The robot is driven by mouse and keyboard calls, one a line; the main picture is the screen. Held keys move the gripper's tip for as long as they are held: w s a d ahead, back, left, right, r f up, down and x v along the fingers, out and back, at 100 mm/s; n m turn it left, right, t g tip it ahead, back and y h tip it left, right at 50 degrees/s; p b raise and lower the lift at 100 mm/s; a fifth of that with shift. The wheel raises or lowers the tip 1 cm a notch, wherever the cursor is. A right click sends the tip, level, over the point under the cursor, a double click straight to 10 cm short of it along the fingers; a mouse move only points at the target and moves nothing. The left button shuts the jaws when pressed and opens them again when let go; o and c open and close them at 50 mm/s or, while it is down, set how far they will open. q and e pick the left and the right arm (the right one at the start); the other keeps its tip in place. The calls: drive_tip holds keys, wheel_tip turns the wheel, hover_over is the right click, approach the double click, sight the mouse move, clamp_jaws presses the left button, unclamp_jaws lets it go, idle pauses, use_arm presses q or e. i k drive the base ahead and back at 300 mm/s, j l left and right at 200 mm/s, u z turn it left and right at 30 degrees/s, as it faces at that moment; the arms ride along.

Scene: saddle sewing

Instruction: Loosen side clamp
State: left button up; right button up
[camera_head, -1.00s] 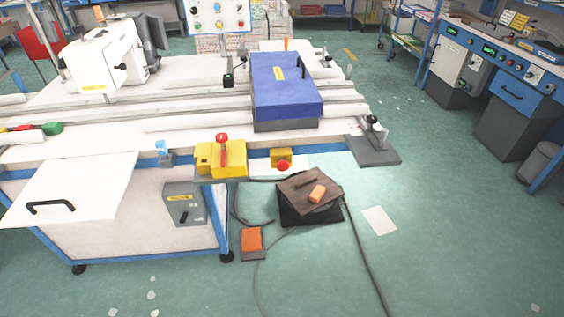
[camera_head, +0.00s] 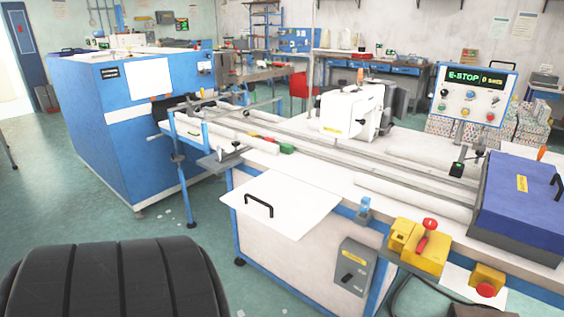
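A clamp with a dark knob (camera_head: 231,150) stands on a grey plate at the left end of the white sewing table (camera_head: 292,164). A black upright clamp (camera_head: 457,168) sits by the rails at the right. I cannot tell which of these is the side clamp, or whether any is tight. Neither of my grippers is in view.
A white sewing head (camera_head: 350,110) stands behind the rails. A white flap with a black handle (camera_head: 280,205) juts out in front. A blue cabinet (camera_head: 120,120) stands at the left. A red emergency button (camera_head: 486,290) is at lower right.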

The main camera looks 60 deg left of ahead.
sight(235, 143)
drive_tip(key=u, duration=1.05)
